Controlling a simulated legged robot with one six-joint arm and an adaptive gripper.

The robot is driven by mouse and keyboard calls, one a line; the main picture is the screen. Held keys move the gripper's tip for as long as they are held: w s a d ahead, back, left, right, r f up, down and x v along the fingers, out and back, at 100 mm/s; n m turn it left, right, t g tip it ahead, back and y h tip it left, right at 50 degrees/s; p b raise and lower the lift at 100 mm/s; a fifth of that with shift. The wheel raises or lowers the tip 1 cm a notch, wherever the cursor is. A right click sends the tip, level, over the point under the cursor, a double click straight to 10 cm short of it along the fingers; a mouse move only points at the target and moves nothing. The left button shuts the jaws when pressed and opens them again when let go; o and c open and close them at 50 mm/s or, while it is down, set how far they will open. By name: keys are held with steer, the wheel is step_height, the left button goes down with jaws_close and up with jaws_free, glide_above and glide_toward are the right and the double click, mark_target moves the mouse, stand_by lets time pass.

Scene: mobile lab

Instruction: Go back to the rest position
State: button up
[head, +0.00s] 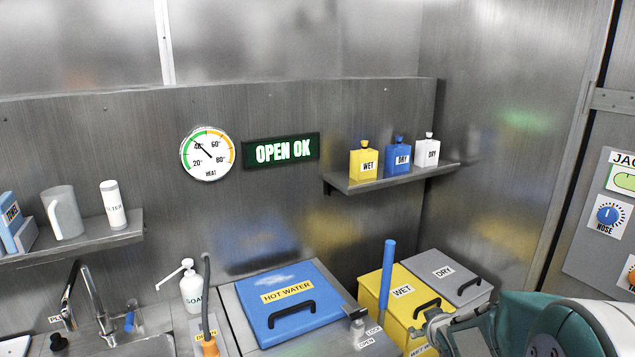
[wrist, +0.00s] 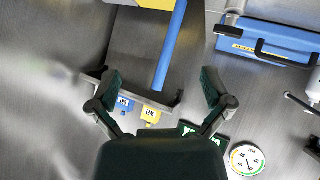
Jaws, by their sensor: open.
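My gripper (head: 452,322) shows at the lower right of the head view, in front of the yellow and grey boxes. My teal and white arm (head: 540,325) reaches in from the lower right corner. The gripper appears empty.
A blue HOT WATER lid (head: 290,308) lies shut beside the yellow WET box (head: 374,290) and grey DRY box (head: 448,272). A blue upright pole (head: 387,280) stands close to my gripper. A wall shelf (head: 395,178) holds three small bottles. The sign reads OPEN OK.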

steer(key=s+a+r+m+g, duration=0.1)
steer(key=s+a+r, duration=0.2)
steer(key=s, duration=0.6)
steer(key=s+a+r+m+g, duration=0.1)
steer(key=s+a+r+g, duration=0.1)
steer(key=s, duration=0.8)
steer(key=s+a+r+m+g+y, duration=0.1)
steer(key=s+a+r, duration=0.3)
steer(key=s, duration=0.5)
step_height(320, 180, up, 2)
steer(key=shift+s+r+m+g, duration=0.25)
steer(key=shift+m+g, duration=0.15)
steer(key=shift+g, duration=0.1)
steer(key=shift+w+a, duration=0.1)
steer(key=shift+w, duration=0.05)
